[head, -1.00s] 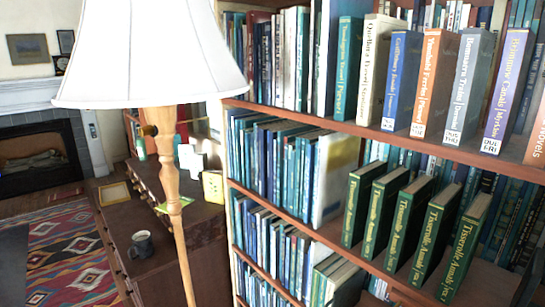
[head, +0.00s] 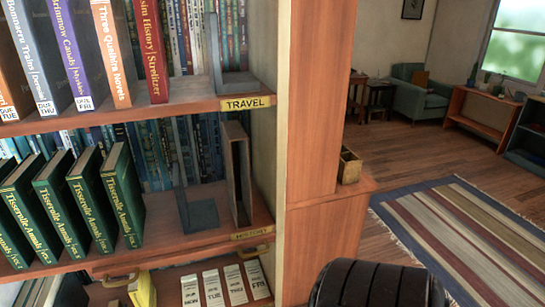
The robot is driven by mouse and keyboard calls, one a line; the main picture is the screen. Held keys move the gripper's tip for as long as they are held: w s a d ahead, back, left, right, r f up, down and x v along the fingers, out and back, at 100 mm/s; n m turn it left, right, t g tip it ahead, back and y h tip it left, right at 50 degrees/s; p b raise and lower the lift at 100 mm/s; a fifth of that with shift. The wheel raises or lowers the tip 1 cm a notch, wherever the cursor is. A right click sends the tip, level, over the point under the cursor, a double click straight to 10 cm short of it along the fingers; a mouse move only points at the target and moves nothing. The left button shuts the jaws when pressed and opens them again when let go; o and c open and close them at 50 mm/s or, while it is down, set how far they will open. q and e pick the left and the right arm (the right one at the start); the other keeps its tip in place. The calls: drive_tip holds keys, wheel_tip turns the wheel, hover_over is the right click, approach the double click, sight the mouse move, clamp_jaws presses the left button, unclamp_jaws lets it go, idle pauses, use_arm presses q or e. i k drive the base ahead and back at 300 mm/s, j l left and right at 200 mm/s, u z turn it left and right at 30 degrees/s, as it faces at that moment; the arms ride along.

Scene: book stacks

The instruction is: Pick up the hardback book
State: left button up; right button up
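Several hardback books stand in view, and I cannot tell which one the task names. On the upper shelf are a grey-blue book (head: 37,65), a purple-labelled book (head: 70,45), an orange book (head: 112,50) and a dark red book (head: 152,50) at the right end of the row. On the shelf below, several green books with gold spine lettering lean in a row; the rightmost green book (head: 123,195) has open shelf space on its right. Neither of my grippers is in view.
Grey bookends stand on the upper shelf (head: 236,83) and lower shelf (head: 200,213). A narrow upright holder (head: 238,175) stands at the lower shelf's right. Day-marked cards (head: 213,289) lie below. A wooden post (head: 315,100) ends the bookcase. Open floor with a striped rug (head: 460,230) lies right.

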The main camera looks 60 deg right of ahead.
sight(148, 16)
drive_tip(key=k+l+z, duration=0.1)
drive_tip(key=z, duration=0.35)
drive_tip(key=l+z, duration=0.1)
drive_tip(key=z, duration=0.4)
drive_tip(key=k+l+z, duration=0.1)
drive_tip(key=z, duration=0.35)
drive_tip(key=l, duration=0.1)
